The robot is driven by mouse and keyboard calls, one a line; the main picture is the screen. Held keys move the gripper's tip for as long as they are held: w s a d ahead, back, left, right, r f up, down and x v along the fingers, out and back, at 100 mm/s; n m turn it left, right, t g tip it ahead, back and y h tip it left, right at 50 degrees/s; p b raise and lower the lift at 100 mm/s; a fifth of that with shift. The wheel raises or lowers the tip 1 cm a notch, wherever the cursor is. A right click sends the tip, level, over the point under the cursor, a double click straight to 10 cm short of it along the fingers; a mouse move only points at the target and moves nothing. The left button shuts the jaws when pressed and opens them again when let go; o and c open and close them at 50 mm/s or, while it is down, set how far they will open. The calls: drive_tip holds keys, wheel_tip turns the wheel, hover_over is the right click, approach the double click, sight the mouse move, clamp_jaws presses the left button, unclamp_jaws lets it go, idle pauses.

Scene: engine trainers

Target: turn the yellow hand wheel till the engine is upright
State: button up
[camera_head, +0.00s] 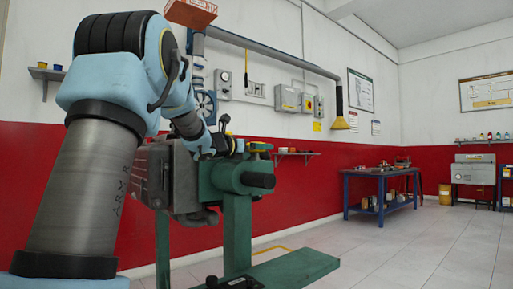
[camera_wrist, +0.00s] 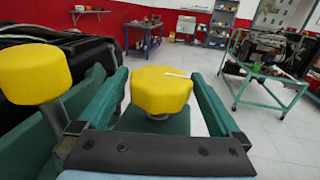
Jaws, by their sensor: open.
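In the wrist view a yellow faceted knob (camera_wrist: 160,92) stands between the two fingers of my open gripper (camera_wrist: 158,76), with gaps at its sides. A second yellow knob (camera_wrist: 35,74) on a grey stem is at the left, outside the fingers. Both look like parts of the yellow hand wheel; its rim or hub is not clear. The grey engine (camera_head: 180,180) hangs on the green stand (camera_head: 238,225), partly behind my arm. Its exact tilt cannot be told.
A blue table (camera_head: 380,175) with parts stands at the back right. In the wrist view another engine on a green wheeled frame (camera_wrist: 262,78) stands at the right. The stand's green foot (camera_head: 295,268) reaches over the floor. The tiled floor (camera_head: 400,245) at the right is clear.

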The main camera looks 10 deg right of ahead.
drive_tip(key=shift+d, duration=0.1)
drive_tip(key=shift+c, duration=0.4)
drive_tip(key=c, duration=1.1)
drive_tip(key=shift+f+b, duration=0.2)
drive_tip(key=shift+b, duration=0.45)
drive_tip(key=t+b, duration=0.1)
drive_tip(key=b, duration=0.1)
drive_tip(key=n+t+y+b, duration=0.1)
drive_tip(key=b, duration=0.1)
drive_tip(key=shift+d+f+n+y, duration=0.1)
drive_tip(key=shift+f+n+y, duration=0.1)
drive_tip(key=shift+n+y, duration=0.1)
drive_tip(key=n+t+y+b, duration=0.2)
drive_tip(key=b, duration=0.3)
drive_tip(key=shift+r, duration=0.15)
drive_tip(key=n+t+y+b, duration=0.1)
drive_tip(key=y+b, duration=0.1)
drive_tip(key=b, duration=0.1)
drive_tip(key=shift+r+n+y, duration=0.15)
drive_tip(key=shift+n+y, duration=0.15)
drive_tip(key=shift+w+a+n+t+y+b, duration=0.1)
drive_tip(key=shift+a+n+t+y+b, duration=0.1)
drive_tip(key=shift+n+t+y+b, duration=0.6)
